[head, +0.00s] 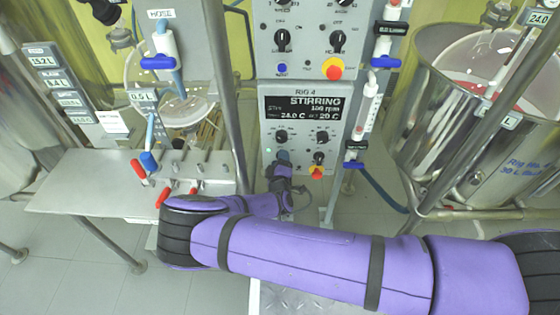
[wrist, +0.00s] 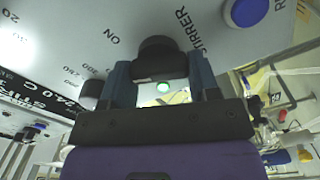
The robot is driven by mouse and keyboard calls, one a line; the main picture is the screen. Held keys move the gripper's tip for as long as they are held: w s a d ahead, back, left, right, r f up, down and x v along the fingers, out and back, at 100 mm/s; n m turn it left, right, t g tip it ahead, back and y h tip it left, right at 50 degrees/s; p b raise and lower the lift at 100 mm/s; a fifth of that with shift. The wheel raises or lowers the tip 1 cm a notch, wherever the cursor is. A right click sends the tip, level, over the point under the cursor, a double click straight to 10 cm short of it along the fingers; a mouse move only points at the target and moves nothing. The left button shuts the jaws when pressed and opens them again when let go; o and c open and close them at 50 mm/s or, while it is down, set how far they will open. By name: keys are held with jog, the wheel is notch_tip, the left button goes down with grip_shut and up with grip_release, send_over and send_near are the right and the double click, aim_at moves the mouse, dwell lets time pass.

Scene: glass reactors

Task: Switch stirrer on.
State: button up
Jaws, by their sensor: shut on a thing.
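The control panel (head: 337,104) labelled RIG 4 is upright ahead of me. Its display (head: 303,108) reads STIRRING, 100 rpm and 24.0 C. My gripper (head: 283,158) is at the lower left of this panel. In the wrist view, my gripper (wrist: 162,82) has its two blue fingers on either side of a black knob (wrist: 158,56) and is shut on it. Lettering ending in IRRER and the word ON are printed beside this knob. In the head view my gripper hides the knob. A small green light (head: 268,150) is lit left of my gripper.
A blue button (wrist: 245,10) is near the knob. A metal shelf (head: 90,185) with red-handled valves is left; a steel vessel (head: 500,150) is right. Posts flank the panel.

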jog(key=shift+m, duration=0.3)
jog(key=m, duration=0.2)
jog(key=shift+r+m, duration=0.1)
jog(key=shift+m, duration=0.2)
jog(key=shift+d+m, duration=0.1)
jog(key=shift+m, duration=1.8)
jog(key=o, duration=0.9)
jog(key=shift+s, duration=0.1)
